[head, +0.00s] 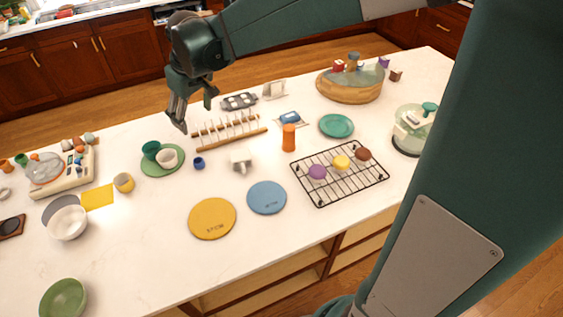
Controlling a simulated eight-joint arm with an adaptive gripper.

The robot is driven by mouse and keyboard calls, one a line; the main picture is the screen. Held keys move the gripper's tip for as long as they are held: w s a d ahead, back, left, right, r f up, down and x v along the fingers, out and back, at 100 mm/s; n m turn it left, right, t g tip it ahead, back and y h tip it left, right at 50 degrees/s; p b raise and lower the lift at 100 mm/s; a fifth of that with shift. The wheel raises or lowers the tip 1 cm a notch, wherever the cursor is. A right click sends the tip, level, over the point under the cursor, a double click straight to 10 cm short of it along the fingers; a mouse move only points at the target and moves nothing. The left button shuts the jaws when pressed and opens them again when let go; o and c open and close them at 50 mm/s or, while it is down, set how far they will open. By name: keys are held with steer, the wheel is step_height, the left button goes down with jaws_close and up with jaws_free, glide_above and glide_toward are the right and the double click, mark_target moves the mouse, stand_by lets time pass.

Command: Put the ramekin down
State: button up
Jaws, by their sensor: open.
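My gripper (194,112) is open and empty, its fingers pointing down above the counter near the wooden dish rack (234,138). No ramekin can be told for certain. A small dark blue cup (199,163) stands on the counter in front of the rack's left end, and the gripper is apart from it. A dark green cup (151,149) and a white cup (168,158) stand on a green plate (150,170) to its left. A small white piece (241,160) lies right of the blue cup.
An orange cylinder (289,138) stands right of the rack. A black wire rack (325,195) holds purple, yellow and brown round items. Yellow (212,218) and blue (266,197) discs lie in front. White bowl (68,223) and green bowl (62,298) are left. The front middle-left counter is clear.

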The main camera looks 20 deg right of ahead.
steer(key=s+d+r+m+t, duration=0.1)
steer(key=s+d+r, duration=0.1)
steer(key=s+d, duration=0.45)
steer(key=s+d+r+m+t, duration=0.1)
steer(key=s+d+r+m, duration=0.15)
steer(key=s, duration=0.65)
steer(key=s+d+f+m+t, duration=0.1)
steer(key=s+d+f, duration=0.1)
steer(key=s, duration=0.5)
steer(key=s+d+f+m+h, duration=0.1)
steer(key=s+d, duration=0.3)
steer(key=s, duration=0.4)
steer(key=shift+d+f+t, duration=0.35)
steer(key=shift+t, duration=0.05)
